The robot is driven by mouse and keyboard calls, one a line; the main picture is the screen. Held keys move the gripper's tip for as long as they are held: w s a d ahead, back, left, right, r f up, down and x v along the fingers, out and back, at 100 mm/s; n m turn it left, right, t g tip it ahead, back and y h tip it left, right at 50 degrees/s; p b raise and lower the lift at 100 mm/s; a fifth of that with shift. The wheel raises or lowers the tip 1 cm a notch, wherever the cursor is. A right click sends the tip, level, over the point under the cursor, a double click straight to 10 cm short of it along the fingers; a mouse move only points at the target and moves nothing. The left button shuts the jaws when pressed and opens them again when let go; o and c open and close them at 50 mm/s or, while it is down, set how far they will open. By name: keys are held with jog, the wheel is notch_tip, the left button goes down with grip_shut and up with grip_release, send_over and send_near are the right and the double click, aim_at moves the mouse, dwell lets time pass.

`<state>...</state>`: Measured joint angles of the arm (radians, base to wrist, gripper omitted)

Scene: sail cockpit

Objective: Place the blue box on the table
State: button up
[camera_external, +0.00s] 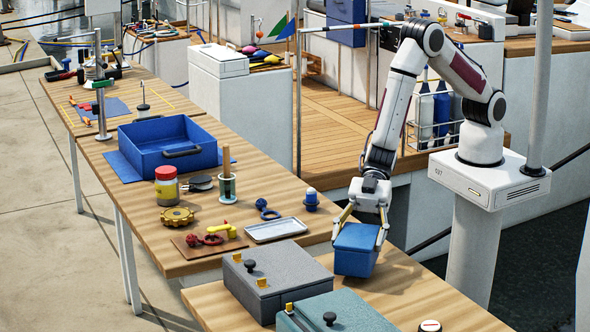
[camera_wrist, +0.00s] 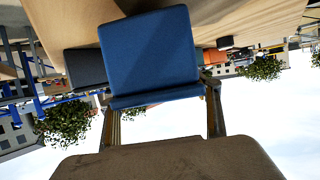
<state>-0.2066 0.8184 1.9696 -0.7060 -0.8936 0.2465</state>
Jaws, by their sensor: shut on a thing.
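The blue box (camera_external: 355,252) is a small block-shaped box between the fingers of my gripper (camera_external: 360,232), low over the front part of the wooden table (camera_external: 420,300). My gripper points down and is shut on the box's sides. I cannot tell whether the underside touches the table. In the wrist view the blue box (camera_wrist: 150,55) fills the upper middle, with my gripper's fingers (camera_wrist: 160,112) on either side of it and the wooden tabletop (camera_wrist: 235,18) beyond.
A grey lidded case (camera_external: 285,268) is close left of the blue box. A teal case (camera_external: 345,318) is in front. A metal tray (camera_external: 276,230) and blue knob (camera_external: 311,200) lie behind left. Bare wood lies to the right, with a red-topped button (camera_external: 430,326) near the front.

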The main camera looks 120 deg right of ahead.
jog(key=shift+f, duration=0.85)
jog(key=shift+f, duration=0.1)
jog(key=o, duration=1.3)
jog(key=shift+s, duration=0.1)
jog(key=shift+v, duration=5.95)
jog(key=shift+r, duration=0.2)
